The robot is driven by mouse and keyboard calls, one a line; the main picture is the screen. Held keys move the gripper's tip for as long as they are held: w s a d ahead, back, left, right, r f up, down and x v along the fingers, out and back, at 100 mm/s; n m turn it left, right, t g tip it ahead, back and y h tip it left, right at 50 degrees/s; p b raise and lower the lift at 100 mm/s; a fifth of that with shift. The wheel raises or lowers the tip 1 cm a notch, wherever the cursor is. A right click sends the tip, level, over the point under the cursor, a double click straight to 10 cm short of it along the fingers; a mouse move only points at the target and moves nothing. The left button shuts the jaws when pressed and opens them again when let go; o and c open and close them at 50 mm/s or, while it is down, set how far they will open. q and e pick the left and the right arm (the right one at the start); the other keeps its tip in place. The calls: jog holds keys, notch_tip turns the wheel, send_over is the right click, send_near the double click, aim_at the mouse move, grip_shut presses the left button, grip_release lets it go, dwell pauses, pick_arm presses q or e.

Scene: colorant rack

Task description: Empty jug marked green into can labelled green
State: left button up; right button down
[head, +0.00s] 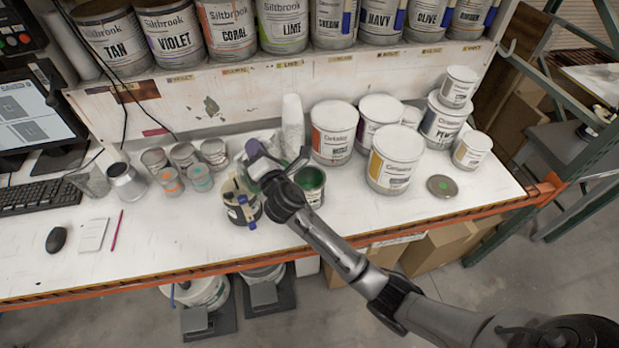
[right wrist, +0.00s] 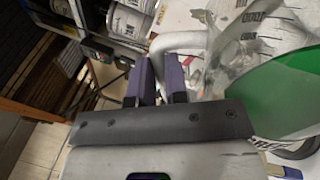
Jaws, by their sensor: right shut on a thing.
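My right gripper (head: 256,160) is over the middle of the bench. In the right wrist view its two purple fingers (right wrist: 158,80) are shut on the pale handle of a clear jug (right wrist: 182,40). In the head view the jug is mostly hidden behind my gripper, and I cannot tell its mark or exact tilt. An open can with green inside (head: 310,183) stands just right of my gripper. Its green inside also fills the right side of the right wrist view (right wrist: 285,92), close beside the jug. The can's label is not readable. My left gripper is not in view.
A can holding tools (head: 240,212) stands beneath my gripper. A stack of white cups (head: 292,122) and a large tin (head: 333,135) stand behind. A lid with a green dot (head: 442,187) lies at right. Small tins (head: 171,180) stand at left.

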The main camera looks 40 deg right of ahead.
jog(key=shift+d+r+m, duration=0.1)
jog(key=shift+d+m, duration=0.1)
jog(key=shift+m, duration=0.1)
jog(key=shift+s+d+b, duration=0.1)
jog(key=shift+d+b, duration=0.05)
jog(key=shift+b, duration=0.2)
jog(key=shift+d+m, duration=0.15)
jog(key=shift+m, duration=0.25)
dwell(0.4)
jog(key=shift+s+d+f+b, duration=0.1)
jog(key=shift+f+b, duration=0.15)
jog(key=shift+b, duration=0.2)
jog(key=shift+d, duration=0.15)
dwell(0.7)
jog(key=shift+d+f+m+b, duration=0.15)
jog(key=shift+m+b, duration=0.2)
jog(key=shift+m, duration=0.05)
jog(key=shift+s+d+f+h, duration=0.1)
jog(key=shift+h, duration=0.3)
dwell(0.5)
jog(key=shift+d+f+b, duration=0.1)
jog(key=shift+b, duration=0.3)
dwell(0.4)
jog(key=shift+m, duration=0.3)
